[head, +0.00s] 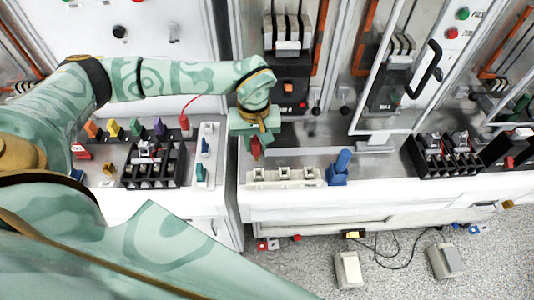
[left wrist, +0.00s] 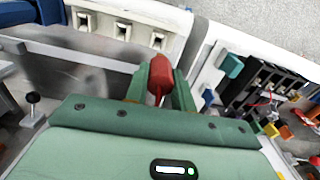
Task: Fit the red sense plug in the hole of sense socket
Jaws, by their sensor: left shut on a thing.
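My left gripper (head: 255,138) points down over the bench and is shut on the red sense plug (head: 256,152). The plug also shows in the left wrist view (left wrist: 160,74), standing out between the green fingers (left wrist: 160,98), with a dark red body and a thin neck. A cream block with several square holes (head: 284,176), which looks like the sense socket, lies along the bench's front edge. It also shows in the left wrist view (left wrist: 125,30). The plug is above and behind the block's left end in the head view, apart from it.
A blue upright piece (head: 339,168) stands right of the cream block. Black terminal blocks stand on the left bench (head: 153,165) and right bench (head: 445,155). Another red piece with a wire (head: 184,122) stands on the left bench. A gap separates the benches.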

